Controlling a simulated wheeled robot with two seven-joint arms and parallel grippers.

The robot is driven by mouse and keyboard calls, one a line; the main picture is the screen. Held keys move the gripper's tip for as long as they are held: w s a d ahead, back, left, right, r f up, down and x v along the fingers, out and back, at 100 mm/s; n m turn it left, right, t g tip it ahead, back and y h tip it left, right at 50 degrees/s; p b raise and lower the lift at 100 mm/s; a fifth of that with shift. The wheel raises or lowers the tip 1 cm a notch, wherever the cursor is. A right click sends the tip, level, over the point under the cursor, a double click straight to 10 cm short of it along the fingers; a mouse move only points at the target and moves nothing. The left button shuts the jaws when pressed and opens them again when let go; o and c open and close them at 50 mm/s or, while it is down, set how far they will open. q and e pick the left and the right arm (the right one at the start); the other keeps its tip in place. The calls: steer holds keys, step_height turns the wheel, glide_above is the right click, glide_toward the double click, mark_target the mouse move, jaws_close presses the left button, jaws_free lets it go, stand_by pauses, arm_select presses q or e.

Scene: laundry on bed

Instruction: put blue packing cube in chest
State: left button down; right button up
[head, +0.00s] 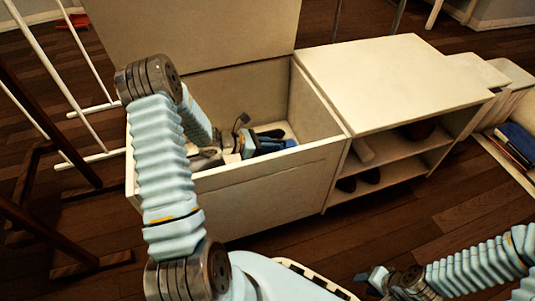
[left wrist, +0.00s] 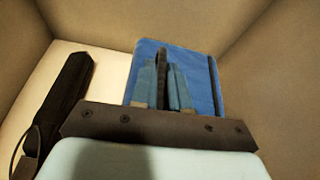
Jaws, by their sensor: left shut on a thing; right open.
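The chest (head: 265,195) stands open with its lid (head: 200,35) raised at the back. My left arm reaches over its front wall. My left gripper (head: 256,143) is down inside the chest, shut on the blue packing cube (head: 280,145). In the left wrist view the cube (left wrist: 205,75) lies behind the closed fingers (left wrist: 163,82), between the chest's inner walls. I cannot tell whether the cube touches the chest floor. My right gripper (head: 372,279) is open and empty, low in front of the shelf unit, outside the chest.
A black object (left wrist: 68,95) lies in the chest beside the cube. A white shelf unit (head: 385,80) with items on its shelves adjoins the chest on the right. A white drying rack (head: 85,60) stands left. Wooden floor lies in front.

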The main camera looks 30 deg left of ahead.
arm_select(q)
step_height(320, 180, down, 4)
steer(key=shift+r+b, duration=0.25)
steer(key=shift+b, duration=0.15)
steer(key=c, duration=1.1)
jaws_free()
steer(key=shift+r, duration=0.15)
steer(key=p+v, duration=0.2)
steer(key=v, duration=1)
steer(key=shift+w, duration=0.1)
